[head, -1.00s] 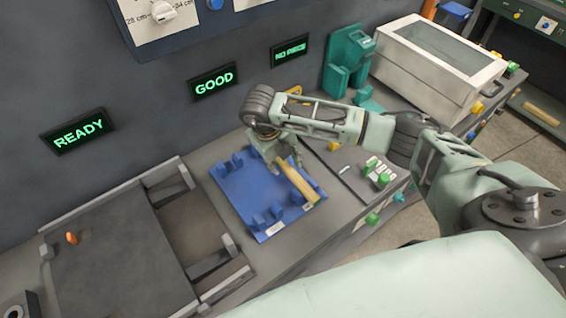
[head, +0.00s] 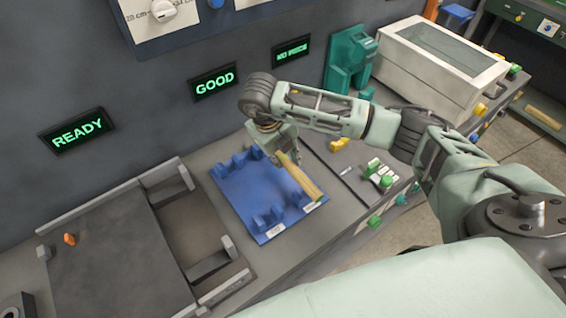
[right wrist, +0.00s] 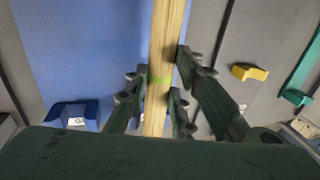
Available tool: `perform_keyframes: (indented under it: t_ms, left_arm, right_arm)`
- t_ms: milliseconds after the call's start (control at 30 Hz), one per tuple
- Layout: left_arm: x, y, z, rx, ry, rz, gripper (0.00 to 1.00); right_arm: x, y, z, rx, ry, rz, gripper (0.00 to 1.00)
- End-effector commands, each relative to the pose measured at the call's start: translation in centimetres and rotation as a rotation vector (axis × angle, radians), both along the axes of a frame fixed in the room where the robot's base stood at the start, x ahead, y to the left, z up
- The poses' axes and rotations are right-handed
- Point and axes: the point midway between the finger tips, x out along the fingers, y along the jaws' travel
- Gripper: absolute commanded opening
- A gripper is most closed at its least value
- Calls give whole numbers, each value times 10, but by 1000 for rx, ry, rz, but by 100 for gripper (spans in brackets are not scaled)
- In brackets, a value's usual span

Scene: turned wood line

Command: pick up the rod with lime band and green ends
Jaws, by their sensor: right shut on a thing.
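A pale wooden rod (head: 301,178) is held by my right gripper (head: 279,158) above the right side of a blue rack (head: 240,196). In the right wrist view the rod (right wrist: 168,35) runs lengthwise between the fingers of the right gripper (right wrist: 156,98), with a lime band (right wrist: 160,80) at the grip. The fingers are shut on the rod. My left gripper is not in view.
A grey tray fixture (head: 110,255) with raised stops lies left of the rack. A panel with green buttons (head: 374,165) is to the right. A teal stand (head: 349,60) and a white lidded box (head: 440,62) stand behind. Lit signs read READY and GOOD.

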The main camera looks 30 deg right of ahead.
Motion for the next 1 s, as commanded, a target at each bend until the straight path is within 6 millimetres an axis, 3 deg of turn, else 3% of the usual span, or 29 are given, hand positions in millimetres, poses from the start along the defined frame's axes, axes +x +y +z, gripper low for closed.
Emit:
perform_keyframes:
  t_ms: [67, 300, 600, 1000]
  left_arm:
    - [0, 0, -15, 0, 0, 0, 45]
    - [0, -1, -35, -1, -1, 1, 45]
    - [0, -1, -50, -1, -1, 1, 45]
    - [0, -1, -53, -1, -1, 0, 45]
  right_arm:
    - [3, 0, 14, 0, -10, 1, 0]
    - [-38, -42, 43, -3, -6, -3, 0]
    - [-72, -76, 75, -2, -3, -1, 0]
    - [-82, -83, 84, 1, 0, 31, 0]
